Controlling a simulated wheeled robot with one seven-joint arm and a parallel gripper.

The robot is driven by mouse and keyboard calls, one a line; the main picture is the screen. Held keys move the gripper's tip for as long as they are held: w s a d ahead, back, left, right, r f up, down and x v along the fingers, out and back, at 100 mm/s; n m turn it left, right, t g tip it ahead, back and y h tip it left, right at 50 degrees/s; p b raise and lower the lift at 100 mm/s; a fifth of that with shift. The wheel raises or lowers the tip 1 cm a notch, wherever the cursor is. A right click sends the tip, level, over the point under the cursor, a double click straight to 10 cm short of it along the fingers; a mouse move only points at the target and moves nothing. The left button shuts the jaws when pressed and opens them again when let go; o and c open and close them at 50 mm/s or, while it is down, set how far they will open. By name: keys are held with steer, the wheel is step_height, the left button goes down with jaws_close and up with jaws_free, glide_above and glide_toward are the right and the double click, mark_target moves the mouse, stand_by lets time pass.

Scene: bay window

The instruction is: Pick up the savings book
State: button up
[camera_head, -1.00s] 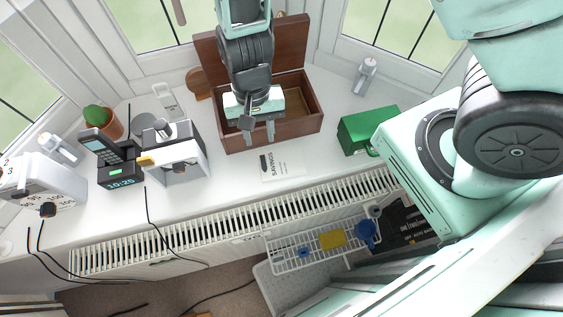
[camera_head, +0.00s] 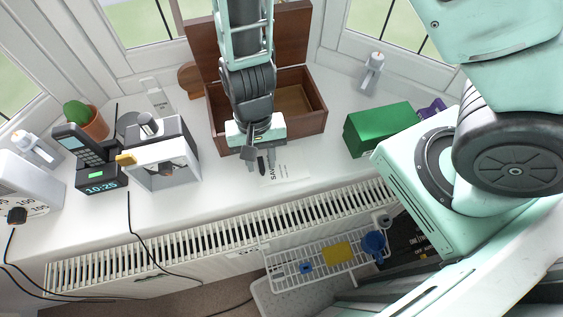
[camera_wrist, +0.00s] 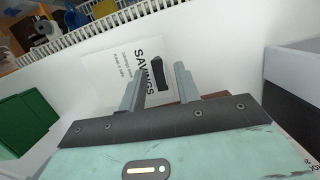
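The savings book (camera_head: 292,172) is a thin white booklet with dark "SAVINGS" lettering and a black mark. It lies flat on the white sill in front of the wooden box. My gripper (camera_head: 262,164) is open, its fingers pointing down at the book's left part and partly covering it. In the wrist view, the book (camera_wrist: 106,70) lies beyond and between the two spread fingers (camera_wrist: 160,85). Nothing is held. I cannot tell whether the fingertips touch the book or the sill.
An open wooden box (camera_head: 315,121) stands behind my gripper. A green box (camera_head: 380,128) is to the right. A grey-white machine (camera_head: 165,160), phone clock (camera_head: 98,170) and cactus (camera_head: 80,113) stand left. A radiator (camera_head: 210,238) and wire rack (camera_head: 310,266) are below the sill's front edge.

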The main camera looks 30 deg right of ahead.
jaws_close()
steer(key=shift+r+p, duration=0.85)
steer(key=shift+r, duration=0.05)
steer(key=shift+r+p, duration=1.6)
steer(key=shift+r, duration=0.05)
